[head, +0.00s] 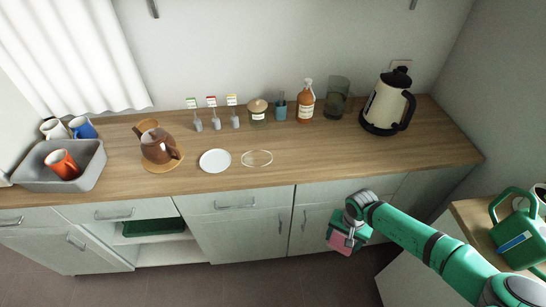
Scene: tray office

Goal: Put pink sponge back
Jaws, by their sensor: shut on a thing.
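My gripper (346,236) hangs in front of the lower cabinet doors, below the counter edge, at the right of centre. It is shut on the pink sponge (339,244). The sponge shows as a pink block at the fingers, partly hidden by the green gripper parts. It is clear of the counter top (330,160). A thin pale oval outline (257,158) and a white round disc (215,161) lie on the counter.
A grey tub (92,170) with mugs stands at the left. A brown teapot (158,147), soap bottle (305,101), teal cup (281,109), glass (337,97) and kettle (386,105) stand on the counter. A watering can (513,235) stands at the right. The counter's front right is clear.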

